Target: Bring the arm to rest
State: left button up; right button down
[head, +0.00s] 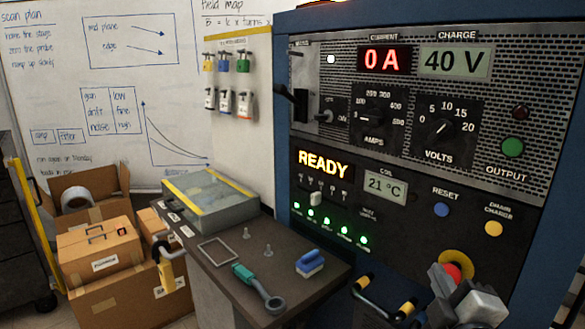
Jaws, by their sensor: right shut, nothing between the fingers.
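My right gripper (446,282) is at the lower right, grey, with its fingers shut and nothing between them. It appears just in front of the red stop button (453,271) in its yellow ring on the cabinet front. It hides part of the button, and I cannot tell whether they touch. My left gripper is not in view.
The power cabinet (420,190) fills the right side; its displays read 0 A, 40 V and READY. A black handle with yellow ends (379,305) is left of my gripper. The dark bench (215,270) holds a blue brush, a teal-handled tool and a grey case. Cardboard boxes (100,250) stand left.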

jog(key=s+a+f+m+g+y, duration=0.2)
jog(key=s+a+f+m+g, duration=0.2)
jog(key=s+f, duration=0.4)
jog(key=s+a+f+m+g+y, duration=0.2)
jog(key=s+f, duration=0.7)
jog(key=f, duration=0.9)
jog(key=a+m+g, duration=0.2)
jog(key=a+m, duration=0.2)
jog(key=shift+s+m, duration=0.25)
jog(key=shift+m, duration=0.05)
jog(key=shift+r, duration=0.1)
